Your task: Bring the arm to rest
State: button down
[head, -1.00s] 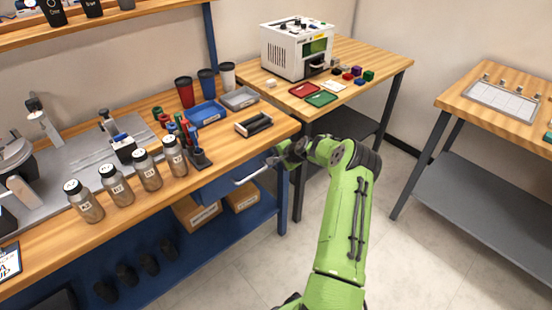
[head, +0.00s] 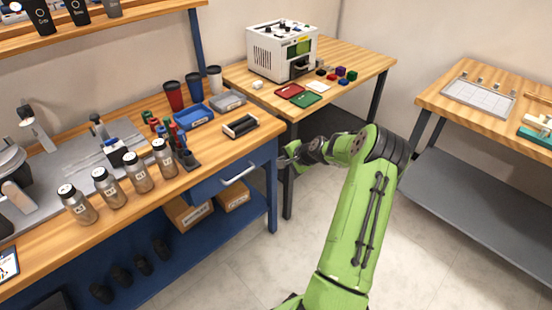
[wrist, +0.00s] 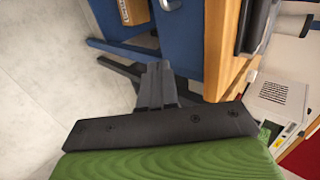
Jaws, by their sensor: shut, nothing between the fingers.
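My green arm reaches up from the bottom of the head view, with its bent joint at the upper right. My gripper (head: 283,159) is small and partly hard to make out there, just beyond the front right corner of the wooden bench. In the wrist view my gripper (wrist: 154,84) has its dark fingers together, with nothing between them. The fingers point at the blue bench frame and the pale floor. No held object shows.
The drawer handle (head: 238,175) is left of my gripper. The bench (head: 215,153) carries bottles, trays and cups. A table (head: 352,62) with the white laser marker (head: 277,60) stands behind, another table (head: 437,93) at right. Floor between them is clear.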

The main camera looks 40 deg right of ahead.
jog(key=shift+s, duration=0.15)
jog(key=s+a+r+n+g+p, duration=0.25)
jog(key=a+r+n, duration=0.25)
jog(key=a+r, duration=0.6)
jog(key=s+a+r+n+g+p, duration=0.1)
jog(key=a+r+n+p, duration=0.3)
jog(key=a+r, duration=0.7)
jog(key=s+a+r+n+p, duration=0.1)
jog(key=s+a+r+n, duration=0.2)
jog(key=s, duration=0.5)
jog(key=s+a+r+n+p, duration=0.1)
jog(key=s+a+r, duration=0.3)
jog(key=s, duration=0.4)
jog(key=s+a+r+n+p, duration=0.2)
jog(key=s+a+r+n, duration=0.2)
jog(key=s, duration=0.4)
jog(key=shift+s+a+r+n, duration=0.2)
jog(key=shift+s+a+n, duration=0.1)
jog(key=shift+a, duration=0.4)
